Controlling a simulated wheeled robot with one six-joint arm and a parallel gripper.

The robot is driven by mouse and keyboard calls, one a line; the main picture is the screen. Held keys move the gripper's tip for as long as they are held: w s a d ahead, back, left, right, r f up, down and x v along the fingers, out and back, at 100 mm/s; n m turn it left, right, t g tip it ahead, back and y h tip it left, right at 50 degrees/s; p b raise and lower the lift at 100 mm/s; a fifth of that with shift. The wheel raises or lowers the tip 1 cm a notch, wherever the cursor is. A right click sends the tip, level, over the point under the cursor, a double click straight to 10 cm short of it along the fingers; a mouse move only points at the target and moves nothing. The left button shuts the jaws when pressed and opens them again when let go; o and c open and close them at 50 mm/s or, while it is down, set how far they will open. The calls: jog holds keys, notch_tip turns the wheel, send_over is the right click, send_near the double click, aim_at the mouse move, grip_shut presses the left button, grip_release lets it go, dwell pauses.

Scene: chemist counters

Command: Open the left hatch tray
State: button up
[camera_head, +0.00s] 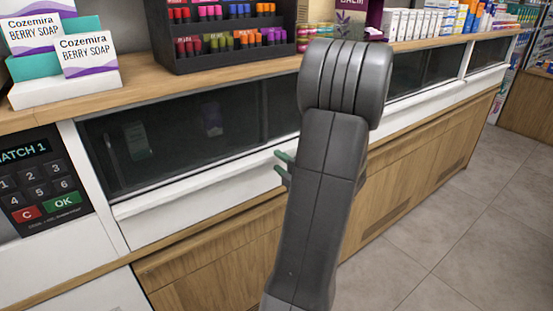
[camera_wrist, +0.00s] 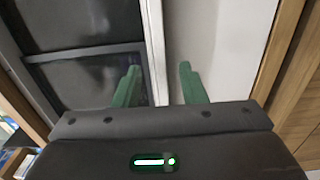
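The left hatch (camera_head: 180,130) is a dark glass window in the counter front, right of a keypad. Its white tray front (camera_head: 190,198) runs as a long ledge below the glass and appears closed. My gripper (camera_head: 281,163) is at the right part of this ledge, its green fingertips partly hidden by my arm. In the wrist view, my gripper (camera_wrist: 159,68) is open, with a clear gap between the green fingers. The white ledge (camera_wrist: 215,50) and dark glass (camera_wrist: 90,75) lie beyond them. I cannot tell whether the fingers touch the ledge.
A keypad (camera_head: 40,185) reading "HATCH 1" is at the left. Soap boxes (camera_head: 60,45) and a dark display rack (camera_head: 225,40) stand on the wooden countertop. More hatch glass (camera_head: 425,72) continues to the right. The tiled floor (camera_head: 430,220) is clear at the right.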

jog(key=shift+x, duration=1.25)
jog(key=shift+s+a, duration=0.1)
grip_shut()
jog(key=p+v, duration=0.5)
jog(key=v, duration=1.4)
jog(key=shift+s+p, duration=0.15)
jog(key=shift+p, duration=0.15)
